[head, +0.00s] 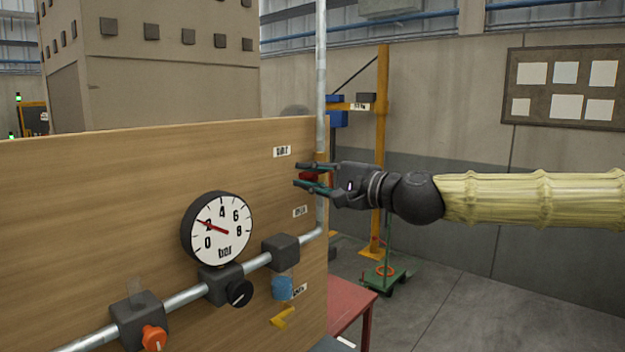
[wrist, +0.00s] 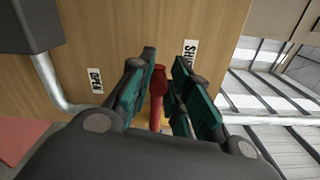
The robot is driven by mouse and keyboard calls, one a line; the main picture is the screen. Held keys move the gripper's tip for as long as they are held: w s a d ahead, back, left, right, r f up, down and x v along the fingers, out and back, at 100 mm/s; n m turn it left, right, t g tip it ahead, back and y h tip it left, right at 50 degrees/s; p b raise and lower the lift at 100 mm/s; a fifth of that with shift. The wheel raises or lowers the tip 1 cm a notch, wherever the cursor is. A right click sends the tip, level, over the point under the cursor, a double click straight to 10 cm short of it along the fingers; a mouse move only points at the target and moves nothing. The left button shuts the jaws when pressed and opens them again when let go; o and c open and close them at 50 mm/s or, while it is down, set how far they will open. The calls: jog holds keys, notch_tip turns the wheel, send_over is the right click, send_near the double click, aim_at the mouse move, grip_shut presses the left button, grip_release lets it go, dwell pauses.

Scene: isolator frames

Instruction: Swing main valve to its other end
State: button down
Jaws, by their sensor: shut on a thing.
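The main valve's red lever (head: 309,176) sits on the vertical pipe at the right edge of the wooden panel. My gripper (head: 298,175) reaches it from the right, with one teal finger above and one below. In the wrist view the red lever (wrist: 157,88) lies between the two fingers of my gripper (wrist: 164,58), which is shut on it. In the wrist view an OPEN label (wrist: 95,80) is to the left and a label beginning SH (wrist: 190,50), partly covered by a finger, is to the right. The valve body is mostly hidden.
The wooden panel (head: 90,200) carries a bar gauge (head: 217,228) with its needle near 2, an orange knob (head: 154,338), a black knob (head: 240,293), a blue knob (head: 282,287) and a yellow lever (head: 282,317). A red table (head: 352,300) stands behind.

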jog(key=shift+f, duration=0.2)
jog(key=c, duration=1.4)
grip_release()
jog(key=shift+d+r, duration=0.1)
jog(key=v, duration=1.2)
jog(key=shift+w, duration=0.1)
